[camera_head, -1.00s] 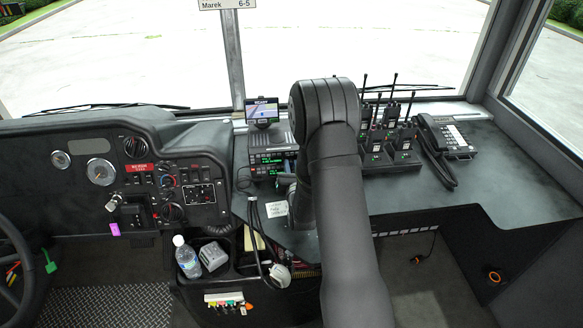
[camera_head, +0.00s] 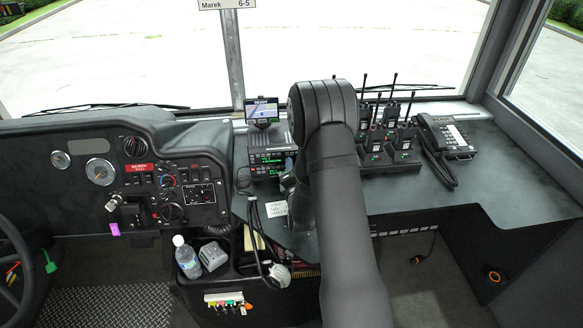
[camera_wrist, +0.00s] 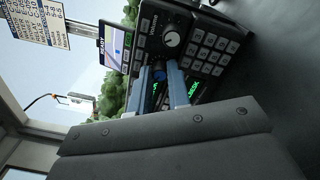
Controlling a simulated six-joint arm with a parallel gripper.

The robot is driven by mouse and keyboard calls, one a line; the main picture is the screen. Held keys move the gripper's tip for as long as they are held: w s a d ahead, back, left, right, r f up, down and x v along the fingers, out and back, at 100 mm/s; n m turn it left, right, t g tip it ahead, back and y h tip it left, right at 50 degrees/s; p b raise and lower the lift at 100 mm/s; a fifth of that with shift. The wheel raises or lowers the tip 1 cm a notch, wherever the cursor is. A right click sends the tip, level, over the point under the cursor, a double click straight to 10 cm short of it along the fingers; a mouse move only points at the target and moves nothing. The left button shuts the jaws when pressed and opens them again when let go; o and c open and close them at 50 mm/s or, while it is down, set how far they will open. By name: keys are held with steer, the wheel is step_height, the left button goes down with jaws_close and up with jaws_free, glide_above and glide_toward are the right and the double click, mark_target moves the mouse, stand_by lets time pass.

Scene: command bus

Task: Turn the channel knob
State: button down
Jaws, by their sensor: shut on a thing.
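The radio stack (camera_head: 268,160) stands on the dash, left of my arm, with green displays. In the wrist view its face (camera_wrist: 200,48) appears sideways, with a keypad and a large round dark knob (camera_wrist: 172,40) with a pale mark. My gripper (camera_wrist: 160,82) has its two pale blue fingers against the lower part of the stack. It is shut on a small dark knob (camera_wrist: 158,88) between the fingers, beside green display text. Most of that knob is hidden by the fingers, and its label cannot be read. In the head view my arm hides most of the gripper.
A small screen (camera_head: 262,110) stands above the radio stack. Several handheld radios (camera_head: 388,145) in chargers and a telephone handset (camera_head: 440,140) stand right of my arm. Black cables (camera_head: 255,235) hang below the stack. The dash at far right is clear.

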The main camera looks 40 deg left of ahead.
steer(key=m, duration=0.5)
steer(key=shift+f+m, duration=0.1)
steer(key=shift+m, duration=0.2)
steer(key=m, duration=0.4)
steer(key=shift+m, duration=0.4)
steer(key=c, duration=1.6)
jaws_free()
steer(key=v, duration=1.7)
steer(key=shift+s+f, duration=0.15)
steer(key=shift+s, duration=0.2)
